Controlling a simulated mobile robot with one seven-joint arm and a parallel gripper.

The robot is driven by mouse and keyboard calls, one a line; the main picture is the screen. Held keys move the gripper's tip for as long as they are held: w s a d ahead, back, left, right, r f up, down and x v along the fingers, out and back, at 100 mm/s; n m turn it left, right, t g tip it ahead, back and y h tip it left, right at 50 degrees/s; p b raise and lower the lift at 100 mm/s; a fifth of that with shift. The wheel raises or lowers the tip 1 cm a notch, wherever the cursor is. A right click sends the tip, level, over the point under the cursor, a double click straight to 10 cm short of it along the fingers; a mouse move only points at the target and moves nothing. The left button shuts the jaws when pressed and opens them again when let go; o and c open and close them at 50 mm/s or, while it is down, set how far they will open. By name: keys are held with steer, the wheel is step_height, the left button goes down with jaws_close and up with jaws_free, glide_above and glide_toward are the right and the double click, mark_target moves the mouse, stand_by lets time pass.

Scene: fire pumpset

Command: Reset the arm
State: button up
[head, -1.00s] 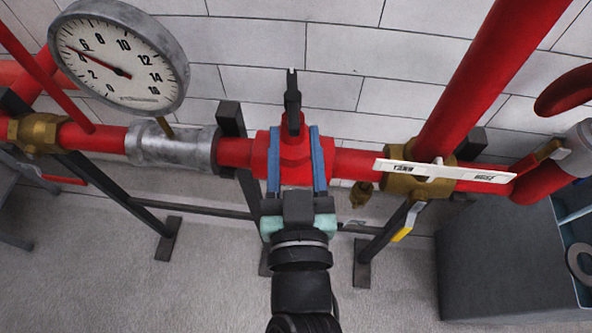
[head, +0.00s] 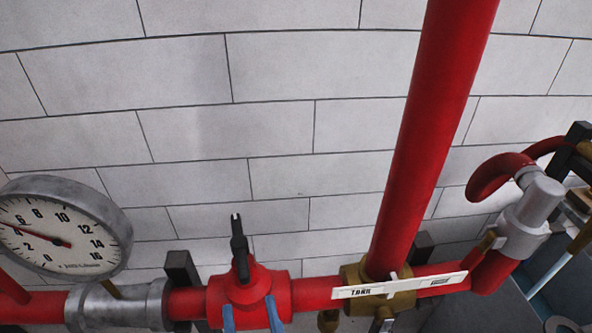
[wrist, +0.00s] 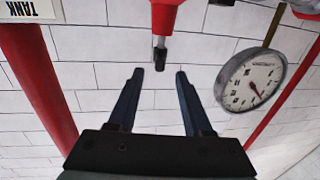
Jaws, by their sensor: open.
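My gripper (wrist: 159,73) is open and empty in the wrist view, its two dark blue fingers spread apart with white wall between them. In the head view only the blue fingertips (head: 250,319) show at the bottom edge, overlapping the lower part of the red valve body (head: 246,288). The valve's black handle (head: 239,247) points up. In the wrist view the picture is turned over: the red valve body (wrist: 166,16) and its black handle (wrist: 160,54) lie just beyond the fingertips, and a gap shows between them. The rest of my arm is hidden below the head view.
A pressure gauge (head: 62,232) stands left of the valve and also shows in the wrist view (wrist: 252,82). A red vertical pipe (head: 430,130) rises on the right, above a white TANK label plate (head: 400,286). A white block wall (head: 200,110) is behind.

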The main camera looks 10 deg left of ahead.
steer(key=w+r+t, duration=0.3)
steer(key=w+r, duration=0.3)
steer(key=r, duration=0.4)
steer(key=d+r+m+t+h, duration=0.1)
steer(key=d+r+t+h, duration=0.1)
steer(key=r, duration=0.8)
steer(key=d+r+m+t+h, duration=0.2)
steer(key=d+r+t+h, duration=0.1)
steer(key=r, duration=0.7)
steer(key=d+r+m+t+h, duration=0.2)
steer(key=d+r+t, duration=0.1)
steer(key=r, duration=0.7)
steer(key=shift+s+d+r+h, duration=0.2)
steer(key=shift+s+d+h, duration=0.15)
steer(key=shift+d, duration=0.3)
